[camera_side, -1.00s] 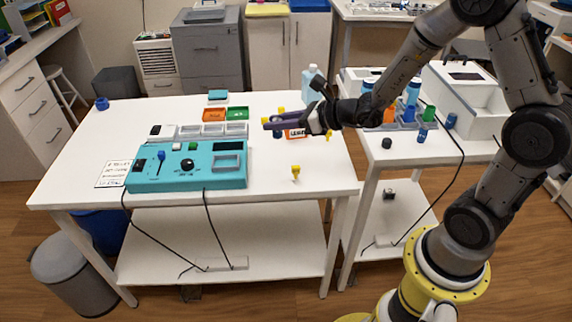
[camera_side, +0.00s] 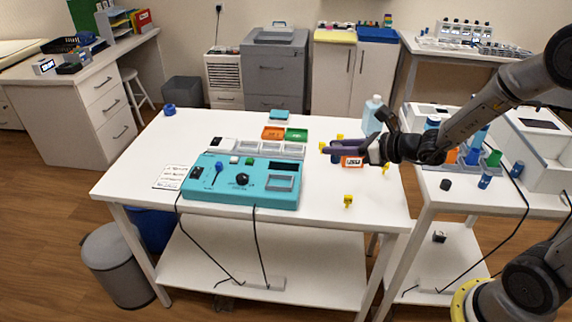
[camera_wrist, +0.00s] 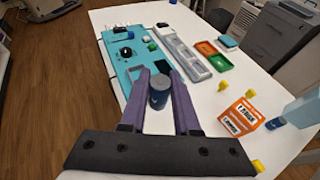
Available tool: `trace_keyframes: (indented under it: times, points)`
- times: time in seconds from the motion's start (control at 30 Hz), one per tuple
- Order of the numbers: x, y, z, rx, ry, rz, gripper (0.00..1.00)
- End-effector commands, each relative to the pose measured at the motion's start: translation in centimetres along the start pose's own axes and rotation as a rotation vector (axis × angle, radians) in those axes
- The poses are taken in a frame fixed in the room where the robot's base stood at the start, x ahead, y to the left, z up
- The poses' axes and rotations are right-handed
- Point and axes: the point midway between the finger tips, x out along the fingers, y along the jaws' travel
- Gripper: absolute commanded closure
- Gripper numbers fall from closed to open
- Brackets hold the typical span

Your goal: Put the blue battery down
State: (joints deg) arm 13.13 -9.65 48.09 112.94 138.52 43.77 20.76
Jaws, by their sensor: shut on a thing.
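My gripper (camera_side: 345,148) is above the white table, near the right end of the teal device. In the wrist view its purple fingers (camera_wrist: 159,98) are shut on a dark blue battery (camera_wrist: 159,93), which stands upright between the tips. In the side view the battery (camera_side: 337,159) shows just below the fingers, beside an orange labelled box (camera_side: 353,162). I cannot tell whether its lower end touches the table. The teal device (camera_side: 220,197) has a dark knob and a blue lever.
Grey trays (camera_side: 265,147), an orange tray (camera_side: 273,132) and a green tray (camera_side: 297,134) lie behind the device. Several yellow pieces (camera_side: 348,200) stand around the box. A clear bottle (camera_side: 373,113) stands behind it. The table's front right is mostly clear.

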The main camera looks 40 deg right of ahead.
Motion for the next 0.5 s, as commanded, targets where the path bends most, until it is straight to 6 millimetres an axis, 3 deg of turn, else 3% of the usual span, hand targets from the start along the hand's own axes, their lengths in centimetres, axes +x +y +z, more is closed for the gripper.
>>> trace_keyframes:
  times: [0.23,0.5]
  points:
    - [4.7,-4.5,4.5,0.002,-0.034,-0.043,1.0]
    - [10.8,-9.4,6.1,0.012,-0.037,-0.08,1.0]
